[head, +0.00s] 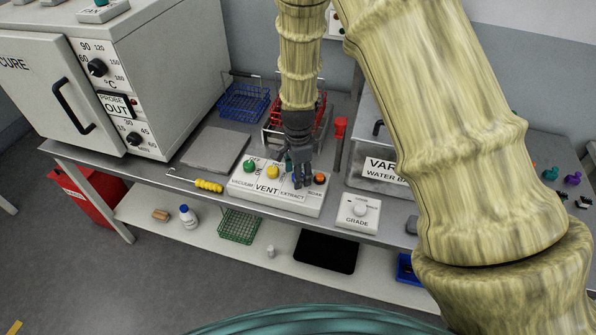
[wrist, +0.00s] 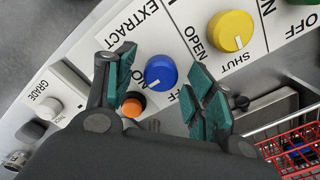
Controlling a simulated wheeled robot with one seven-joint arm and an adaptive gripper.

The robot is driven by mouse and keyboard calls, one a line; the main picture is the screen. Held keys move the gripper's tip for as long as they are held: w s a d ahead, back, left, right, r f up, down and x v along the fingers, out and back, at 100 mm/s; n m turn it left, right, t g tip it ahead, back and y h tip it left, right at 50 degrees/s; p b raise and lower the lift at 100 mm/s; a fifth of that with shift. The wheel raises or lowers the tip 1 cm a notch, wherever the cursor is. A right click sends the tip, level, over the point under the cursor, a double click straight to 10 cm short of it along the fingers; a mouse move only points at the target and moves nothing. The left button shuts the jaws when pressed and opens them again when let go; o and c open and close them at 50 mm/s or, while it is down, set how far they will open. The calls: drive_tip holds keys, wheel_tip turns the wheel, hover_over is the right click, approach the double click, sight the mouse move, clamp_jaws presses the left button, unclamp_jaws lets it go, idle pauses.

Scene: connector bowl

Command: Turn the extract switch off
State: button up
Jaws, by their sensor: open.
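The extract switch is a blue round knob (wrist: 161,71) on the white panel (wrist: 120,35), beside the word EXTRACT in the wrist view. A small white mark on it points toward the lower left of that view. In the head view my gripper (head: 298,172) is down over the panel (head: 262,194) and mostly hides the knob.
A yellow vent knob (wrist: 231,30) sits beside the switch, and an orange button (wrist: 132,105) is close to one finger. A green knob (head: 249,165) is further left. A red rack (head: 272,125) stands behind, and a GRADE box (head: 358,216) is at the right.

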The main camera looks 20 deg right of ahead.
drive_tip(key=shift+f, duration=0.1)
drive_tip(key=c, duration=1)
drive_tip(key=shift+n, duration=0.3)
drive_tip(key=n, duration=1.3)
drive_tip(key=shift+n, duration=2.4)
